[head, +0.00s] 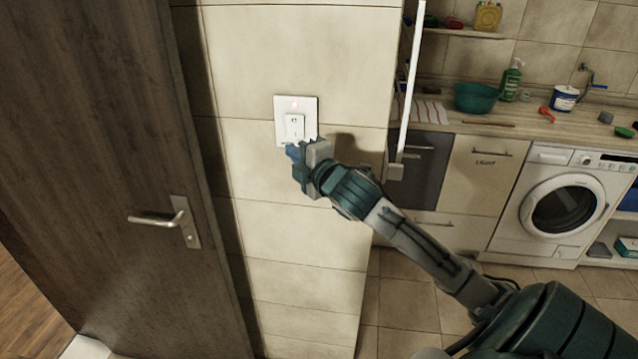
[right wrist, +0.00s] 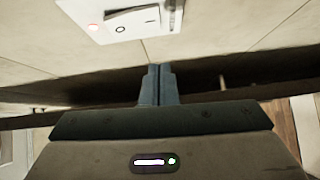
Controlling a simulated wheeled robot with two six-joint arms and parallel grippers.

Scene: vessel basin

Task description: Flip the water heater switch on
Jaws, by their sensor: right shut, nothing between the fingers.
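The water heater switch (head: 294,124) is a white rocker in a white plate on the tiled wall. A small reddish light glows on the plate above the rocker. In the right wrist view the rocker (right wrist: 140,20) shows a circle and a line mark, and the red light is at its left. My right gripper (head: 293,150) is at the lower edge of the plate. Its fingers (right wrist: 159,76) are together and empty, apart from the rocker in the wrist view. Whether they touch the plate or wall, I cannot tell. My left gripper is not in view.
A dark wooden door (head: 100,130) with a metal handle (head: 155,219) stands left of the wall. To the right are a counter (head: 470,117) with several items and a washing machine (head: 560,200). The wall below the switch is bare tile.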

